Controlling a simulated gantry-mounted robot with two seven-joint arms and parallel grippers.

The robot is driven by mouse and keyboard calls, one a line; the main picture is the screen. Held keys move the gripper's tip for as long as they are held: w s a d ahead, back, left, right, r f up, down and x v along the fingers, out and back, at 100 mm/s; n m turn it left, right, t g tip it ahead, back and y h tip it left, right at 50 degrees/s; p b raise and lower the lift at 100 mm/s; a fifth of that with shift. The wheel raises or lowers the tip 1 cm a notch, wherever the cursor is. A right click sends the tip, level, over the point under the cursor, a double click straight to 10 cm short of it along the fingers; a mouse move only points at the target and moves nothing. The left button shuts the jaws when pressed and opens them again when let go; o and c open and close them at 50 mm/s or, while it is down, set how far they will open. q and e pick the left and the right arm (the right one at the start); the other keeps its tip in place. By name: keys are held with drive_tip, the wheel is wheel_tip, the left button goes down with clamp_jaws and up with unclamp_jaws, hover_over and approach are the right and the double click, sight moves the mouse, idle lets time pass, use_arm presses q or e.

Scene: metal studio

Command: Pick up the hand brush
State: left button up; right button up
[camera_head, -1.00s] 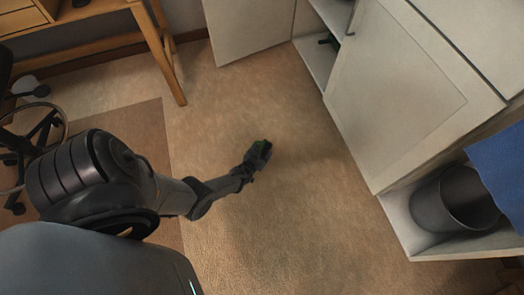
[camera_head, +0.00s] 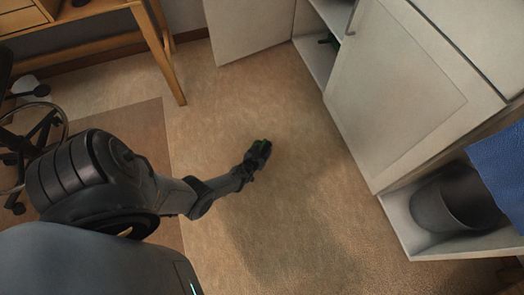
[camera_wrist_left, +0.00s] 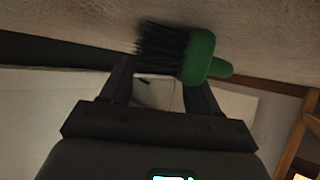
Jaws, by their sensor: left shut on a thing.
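The hand brush has a green body and dark bristles. In the left wrist view the hand brush (camera_wrist_left: 203,58) lies across the fingertips, with its bristles to the left and its short green handle to the right. My left gripper (camera_wrist_left: 155,75) is shut on it. In the head view my left gripper (camera_head: 258,156) is over the carpet in the middle of the picture. Only a little green of the brush shows there; the gripper hides most of it. Whether the brush touches the carpet is hard to tell. My right gripper is not in view.
A white cabinet (camera_head: 395,95) stands on the right with an open door (camera_head: 248,28) at the back. A dark bin (camera_head: 440,208) sits in its lower compartment, beside a blue cloth (camera_head: 502,175). A wooden desk (camera_head: 165,50) and a chair are on the left. Carpet around the gripper is clear.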

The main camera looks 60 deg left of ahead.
sight(262, 147)
use_arm(q)
wheel_tip(262, 147, up, 4)
drive_tip(key=p, duration=0.3)
drive_tip(key=s+d+r+p, duration=0.5)
drive_tip(key=d+r+p, duration=0.65)
drive_tip(key=p, duration=0.25)
drive_tip(key=w+d+r+m+t+h+p, duration=0.1)
drive_tip(key=w+d+r+p, duration=0.4)
drive_tip(key=r, duration=1.2)
drive_tip(key=w+d+r+m+h+p, duration=0.15)
drive_tip(key=w+r+p, duration=0.65)
drive_tip(key=r, duration=0.8)
drive_tip(key=w+d+r+m+t+h+p, duration=0.2)
drive_tip(key=w+r+p, duration=0.45)
drive_tip(key=r, duration=1.05)
drive_tip(key=s+d+r+m+g+h+p, duration=0.1)
drive_tip(key=d+r, duration=0.2)
drive_tip(key=r, duration=0.3)
drive_tip(key=s+d+r+m+h+p, duration=0.1)
drive_tip(key=d+r, duration=0.3)
drive_tip(key=r, duration=0.1)
drive_tip(key=s+r+p, duration=0.4)
drive_tip(key=r+p, duration=1.2)
drive_tip(key=p, duration=0.1)
drive_tip(key=s+r+p, duration=0.4)
drive_tip(key=r+p, duration=1.3)
drive_tip(key=p, duration=0.1)
drive_tip(key=shift+p, duration=0.3)
